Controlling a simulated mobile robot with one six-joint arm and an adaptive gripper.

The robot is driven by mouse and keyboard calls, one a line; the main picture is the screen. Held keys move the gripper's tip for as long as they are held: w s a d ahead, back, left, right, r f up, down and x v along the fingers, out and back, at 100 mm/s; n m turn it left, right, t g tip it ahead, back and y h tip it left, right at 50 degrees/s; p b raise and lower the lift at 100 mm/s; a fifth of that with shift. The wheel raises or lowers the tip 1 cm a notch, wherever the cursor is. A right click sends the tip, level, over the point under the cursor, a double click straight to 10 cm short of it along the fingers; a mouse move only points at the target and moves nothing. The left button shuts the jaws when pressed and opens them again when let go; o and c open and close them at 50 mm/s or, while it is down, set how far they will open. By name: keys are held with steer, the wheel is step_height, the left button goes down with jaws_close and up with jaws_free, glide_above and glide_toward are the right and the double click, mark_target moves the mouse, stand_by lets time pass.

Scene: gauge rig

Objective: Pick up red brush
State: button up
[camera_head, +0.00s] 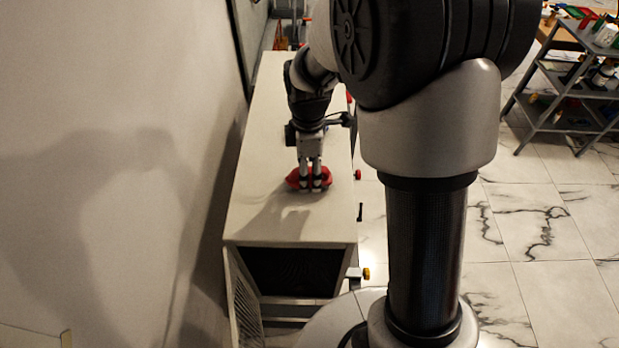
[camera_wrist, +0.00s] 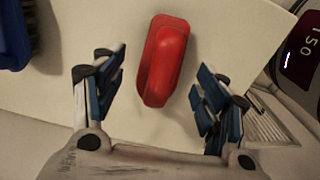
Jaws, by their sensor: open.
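The red brush (camera_wrist: 165,58) lies on the pale bench top, its long side running away from me in the wrist view. It also shows in the head view (camera_head: 294,180), partly hidden behind my fingers. My gripper (camera_wrist: 158,85) is open, with one blue-padded finger on each side of the brush's near part. Gaps show between the brush and both fingers in the wrist view. In the head view my gripper (camera_head: 311,186) points down at the brush. I cannot tell how far the fingertips are above the bench top.
A blue object with dark bristles (camera_wrist: 14,35) is at the wrist view's upper left. A dark numeric display (camera_wrist: 302,50) is at its right. A loaded grey shelf (camera_head: 575,85) stands at the far right.

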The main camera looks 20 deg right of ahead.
steer(key=shift+f, duration=0.45)
steer(key=shift+c, duration=0.2)
steer(key=c, duration=1.2)
steer(key=shift+r, duration=0.1)
step_height(320, 180, up, 20)
steer(key=p, duration=0.3)
